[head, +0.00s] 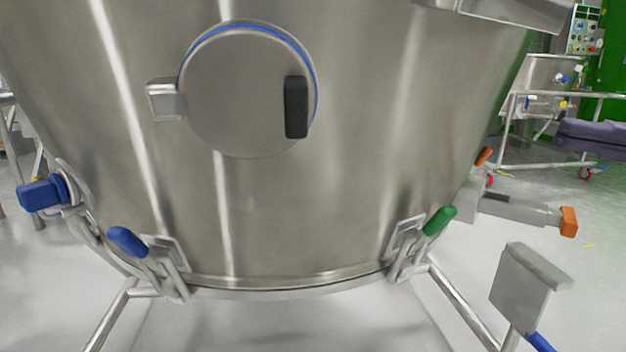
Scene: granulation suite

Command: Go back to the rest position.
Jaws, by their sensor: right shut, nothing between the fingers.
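My left gripper is not in view.
A large steel vessel (330,190) fills the middle, with a round hatch (240,95). Blue (128,241) and green (440,221) clamp handles stick out below. An orange-tipped fitting (568,222) juts out to the right. Pale floor (590,300) shows at the right.

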